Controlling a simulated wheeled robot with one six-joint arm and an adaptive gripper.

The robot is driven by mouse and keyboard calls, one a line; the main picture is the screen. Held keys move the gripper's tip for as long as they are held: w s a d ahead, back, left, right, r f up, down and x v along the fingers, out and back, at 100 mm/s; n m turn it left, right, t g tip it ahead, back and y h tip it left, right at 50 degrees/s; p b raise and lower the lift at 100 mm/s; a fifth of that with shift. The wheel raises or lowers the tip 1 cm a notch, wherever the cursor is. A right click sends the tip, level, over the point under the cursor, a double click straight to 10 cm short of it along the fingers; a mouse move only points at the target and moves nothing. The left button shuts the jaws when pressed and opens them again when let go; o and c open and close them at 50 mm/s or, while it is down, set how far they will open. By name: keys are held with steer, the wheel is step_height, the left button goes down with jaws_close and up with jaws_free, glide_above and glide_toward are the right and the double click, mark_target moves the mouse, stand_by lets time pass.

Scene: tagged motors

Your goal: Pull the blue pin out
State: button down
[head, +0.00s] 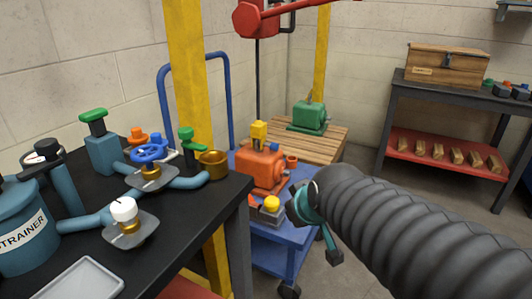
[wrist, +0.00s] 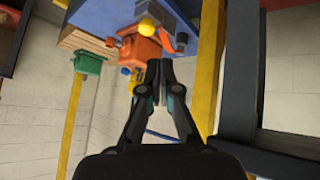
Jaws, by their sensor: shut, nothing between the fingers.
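An orange motor (head: 260,165) with a yellow block (head: 259,133) on top stands on a blue cart (head: 277,229). A small blue bit (head: 275,147) shows at the top of the motor, too small to tell surely as the pin. In the wrist view the motor (wrist: 139,49) appears upside down, just beyond and left of the fingertips. My gripper (wrist: 159,66) is shut and empty, apart from the motor.
A green motor (head: 309,115) sits on a wooden pallet (head: 321,142) behind. The black bench (head: 178,222) with pipes and a blue valve wheel (head: 149,152) is at left. A yellow post (head: 187,80) rises between bench and cart. A yellow-capped item (head: 271,204) stands at the cart's front.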

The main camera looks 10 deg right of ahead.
steer(key=w+a+f+n+t+b, duration=0.1)
steer(key=w+n+t, duration=0.2)
steer(key=w, duration=0.9)
steer(key=w+f+n+t, duration=0.2)
steer(key=w+n, duration=0.2)
steer(key=w, duration=0.8)
steer(key=n+t+h, duration=0.4)
steer(key=n, duration=0.1)
glide_toward(266, 158)
step_height(266, 158, up, 4)
steer(key=shift+d+f+t+b, duration=0.1)
steer(key=shift+f+t+b, duration=0.2)
steer(key=shift+f+b, duration=0.25)
steer(key=w, duration=0.3)
steer(key=w+d, duration=0.1)
steer(key=w, duration=0.2)
steer(key=w+p, duration=0.1)
steer(key=w, duration=0.2)
steer(key=shift+w+d+f, duration=0.1)
steer(key=shift+w+d, duration=0.25)
steer(key=shift+w, duration=0.05)
